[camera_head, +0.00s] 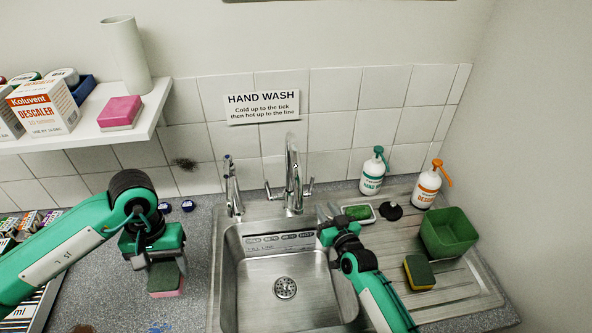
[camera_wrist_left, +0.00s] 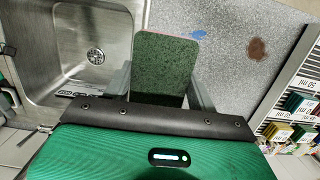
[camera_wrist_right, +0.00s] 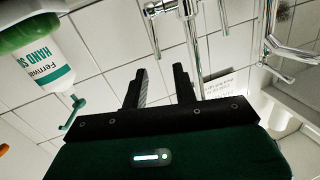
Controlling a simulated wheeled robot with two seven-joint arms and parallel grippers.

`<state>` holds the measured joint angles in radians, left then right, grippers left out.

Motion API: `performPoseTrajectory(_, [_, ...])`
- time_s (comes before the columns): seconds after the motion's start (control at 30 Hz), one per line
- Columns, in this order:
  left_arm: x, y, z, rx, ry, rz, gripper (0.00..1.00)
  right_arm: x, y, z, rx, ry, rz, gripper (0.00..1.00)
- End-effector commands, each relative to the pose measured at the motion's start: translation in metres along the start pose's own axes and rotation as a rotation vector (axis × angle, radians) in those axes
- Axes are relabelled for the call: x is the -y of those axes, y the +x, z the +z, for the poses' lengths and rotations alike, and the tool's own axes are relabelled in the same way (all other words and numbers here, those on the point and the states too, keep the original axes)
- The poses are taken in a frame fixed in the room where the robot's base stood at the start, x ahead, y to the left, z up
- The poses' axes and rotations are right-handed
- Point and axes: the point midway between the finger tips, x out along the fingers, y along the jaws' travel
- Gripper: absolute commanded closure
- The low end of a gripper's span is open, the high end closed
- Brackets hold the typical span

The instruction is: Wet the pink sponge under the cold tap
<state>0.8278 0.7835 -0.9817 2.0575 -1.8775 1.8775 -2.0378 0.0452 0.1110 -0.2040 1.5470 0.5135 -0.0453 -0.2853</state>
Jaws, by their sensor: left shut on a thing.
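My left gripper (camera_head: 160,266) is shut on the pink sponge (camera_head: 166,281), which has a dark green scouring top and shows a pink side below. In the left wrist view the sponge (camera_wrist_left: 158,65) sits between the fingers. It hangs over the grey counter, left of the sink. A chrome mixer tap (camera_head: 292,178) with two levers stands behind the sink, with a slimmer tap (camera_head: 232,188) to its left; which is cold I cannot tell. My right gripper (camera_wrist_right: 160,88) is open and empty, above the sink's right side near the mixer.
The steel sink (camera_head: 262,292) is empty. On the drainer at right are a green tub (camera_head: 449,234), a yellow-green sponge (camera_head: 419,272), a dish with a green pad (camera_head: 358,212) and two pump bottles. A shelf at left holds a pink block (camera_head: 121,111), a white cylinder and a descaler box (camera_head: 42,108).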

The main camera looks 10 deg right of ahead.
Motion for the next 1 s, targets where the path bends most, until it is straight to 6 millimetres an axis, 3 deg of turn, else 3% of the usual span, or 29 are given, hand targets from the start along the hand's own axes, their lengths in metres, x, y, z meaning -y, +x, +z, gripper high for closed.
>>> performPoseTrajectory(0.27, [0.0, -0.004, 0.001, 0.0, 0.0, 0.0, 0.6, -0.006, 0.019, -0.009, -0.048, 0.005, 0.019, 0.72])
performPoseTrajectory(0.8, [0.0, -0.019, 0.003, 0.0, 0.0, 0.0, 0.6, -0.008, 0.098, -0.013, -0.047, 0.003, 0.019, 0.72])
performPoseTrajectory(1.0, [0.0, -0.02, 0.003, 0.0, 0.0, 0.0, 0.6, -0.008, 0.119, -0.013, -0.047, 0.005, 0.018, 0.72])
